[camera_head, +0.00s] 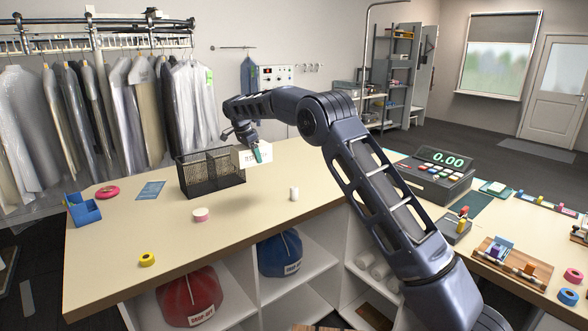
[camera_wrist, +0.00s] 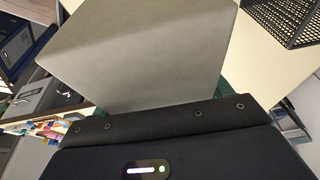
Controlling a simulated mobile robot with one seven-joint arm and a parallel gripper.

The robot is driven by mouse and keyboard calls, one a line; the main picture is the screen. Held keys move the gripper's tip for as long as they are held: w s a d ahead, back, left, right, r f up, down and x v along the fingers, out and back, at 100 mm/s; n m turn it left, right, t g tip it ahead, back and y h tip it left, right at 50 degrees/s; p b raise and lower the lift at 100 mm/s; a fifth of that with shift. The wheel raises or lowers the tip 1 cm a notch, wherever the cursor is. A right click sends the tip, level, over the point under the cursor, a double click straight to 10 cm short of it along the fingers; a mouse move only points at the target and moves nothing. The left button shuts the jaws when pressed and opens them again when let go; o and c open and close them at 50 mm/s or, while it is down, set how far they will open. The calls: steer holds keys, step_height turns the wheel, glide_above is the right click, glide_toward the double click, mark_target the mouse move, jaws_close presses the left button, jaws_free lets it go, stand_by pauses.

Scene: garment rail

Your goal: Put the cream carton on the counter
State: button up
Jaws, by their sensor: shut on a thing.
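The cream carton (camera_head: 246,157) is in my gripper (camera_head: 258,153), just right of a black wire basket, in the head view. It appears to be held above the counter (camera_head: 250,205); the gap under it is hard to judge. In the wrist view the carton (camera_wrist: 145,50) fills the upper middle, large and close against the gripper (camera_wrist: 160,103). My gripper is shut on it, and green finger pads show at its sides.
The black wire basket (camera_head: 211,178) stands left of the carton. A white cylinder (camera_head: 294,193), a pink roll (camera_head: 201,215) and a yellow roll (camera_head: 148,259) sit on the counter. A till (camera_head: 436,172) is at right. Bare counter lies between the rolls and the white cylinder.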

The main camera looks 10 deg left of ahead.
steer(key=shift+r, duration=0.2)
steer(key=shift+w+d, duration=0.1)
steer(key=w+d+m+g, duration=0.15)
steer(key=w+d, duration=0.45)
steer(key=d, duration=0.8)
steer(key=w+d+m+h, duration=0.1)
steer(key=w+d+m, duration=0.35)
steer(key=d, duration=0.95)
steer(key=w+d, duration=0.7)
steer(key=d, duration=0.7)
steer(key=d+m, duration=0.3)
steer(key=d, duration=1.5)
steer(key=s+d+m+g, duration=0.15)
steer(key=s+d, duration=0.25)
steer(key=d, duration=1.2)
steer(key=s+d+m+g, duration=0.1)
steer(key=s+d+m, duration=0.25)
steer(key=d, duration=1.25)
steer(key=s+d+m+y, duration=0.1)
steer(key=s+d+m, duration=0.1)
steer(key=s+d, duration=0.9)
steer(key=s+d+m, duration=0.2)
steer(key=s+d, duration=0.6)
steer(key=d, duration=0.5)
steer(key=shift+g, duration=0.4)
step_height(320, 180, down, 20)
steer(key=shift+a+r, duration=0.1)
steer(key=shift+a, duration=0.05)
